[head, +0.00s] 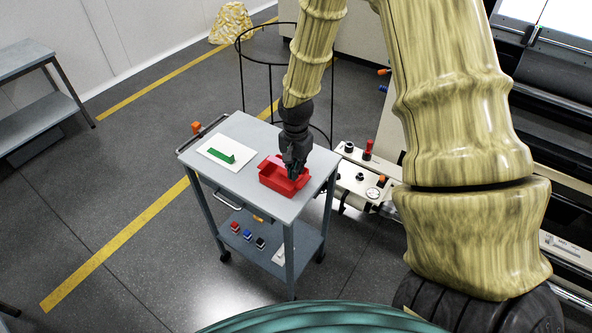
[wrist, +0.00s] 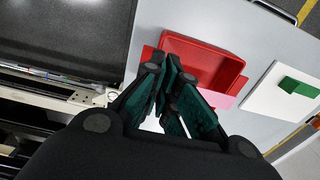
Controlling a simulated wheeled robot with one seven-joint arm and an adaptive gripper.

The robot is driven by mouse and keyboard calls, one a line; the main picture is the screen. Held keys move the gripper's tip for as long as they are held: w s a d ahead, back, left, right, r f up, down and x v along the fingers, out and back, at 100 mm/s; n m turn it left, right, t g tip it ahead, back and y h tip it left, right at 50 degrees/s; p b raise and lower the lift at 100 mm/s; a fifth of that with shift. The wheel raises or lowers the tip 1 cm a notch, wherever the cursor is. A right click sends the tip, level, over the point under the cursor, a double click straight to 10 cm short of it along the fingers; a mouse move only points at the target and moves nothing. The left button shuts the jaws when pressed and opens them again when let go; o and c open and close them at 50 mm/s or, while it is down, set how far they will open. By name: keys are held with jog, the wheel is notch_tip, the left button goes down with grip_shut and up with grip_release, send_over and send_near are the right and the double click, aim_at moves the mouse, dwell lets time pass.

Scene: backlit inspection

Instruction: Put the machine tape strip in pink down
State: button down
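My gripper (head: 293,172) points down over the red tray (head: 272,183) on the grey cart. In the wrist view, the fingers with green pads (wrist: 168,80) are close together at the near side of the red tray (wrist: 200,58). A pink patch (wrist: 222,99), which looks like the pink strip, shows just right of the fingers at the tray. The fingers hide the rest of it. I cannot tell whether they hold it or whether it lies in the tray. The strip is not visible in the head view.
A green block (head: 222,156) sits on a white plate (head: 205,151), left of the tray. The cart top (head: 240,126) is bare around them. Small red, blue and black items (head: 248,235) sit on the lower shelf. A machine (head: 360,178) stands close to the cart's right.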

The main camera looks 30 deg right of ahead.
jog(key=shift+f, duration=0.8)
jog(key=shift+f, duration=0.65)
jog(key=c, duration=1.6)
grip_release()
jog(key=shift+c, duration=0.2)
jog(key=shift+r, duration=0.1)
jog(key=shift+r+p, duration=0.35)
jog(key=shift+r, duration=0.4)
notch_tip(320, 180, up, 12)
jog(key=b, duration=0.4)
jog(key=shift+f, duration=0.2)
